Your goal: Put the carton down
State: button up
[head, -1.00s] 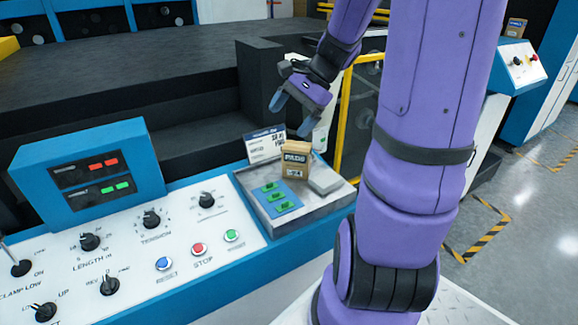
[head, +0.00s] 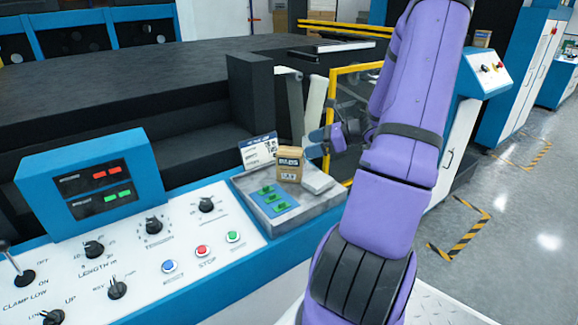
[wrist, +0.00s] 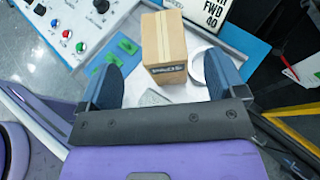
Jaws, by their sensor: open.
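The carton (head: 289,164) is a small brown box with a dark printed label. It stands upright on the grey tray (head: 262,207) at the right end of the control console. In the wrist view the carton (wrist: 163,46) lies ahead of my gripper (wrist: 160,82), between the lines of its two blue fingers. The fingers are spread wide and hold nothing. In the head view my gripper (head: 318,143) is just right of the carton, partly hidden by my own arm.
Green pieces (head: 273,197) lie on the tray left of the carton, and a pale grey block (head: 316,181) lies to its right. A printed card (head: 258,151) stands behind. Console knobs and buttons (head: 203,251) are to the left; a yellow rail (head: 333,110) stands behind my gripper.

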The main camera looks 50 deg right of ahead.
aim_at(289, 150)
jog(key=shift+f+x, duration=0.1)
jog(key=shift+x, duration=1.95)
jog(key=shift+f+x, duration=0.15)
jog(key=shift+x, duration=1.85)
jog(key=shift+d, duration=0.2)
jog(key=c, duration=1.3)
jog(key=shift+r, duration=0.2)
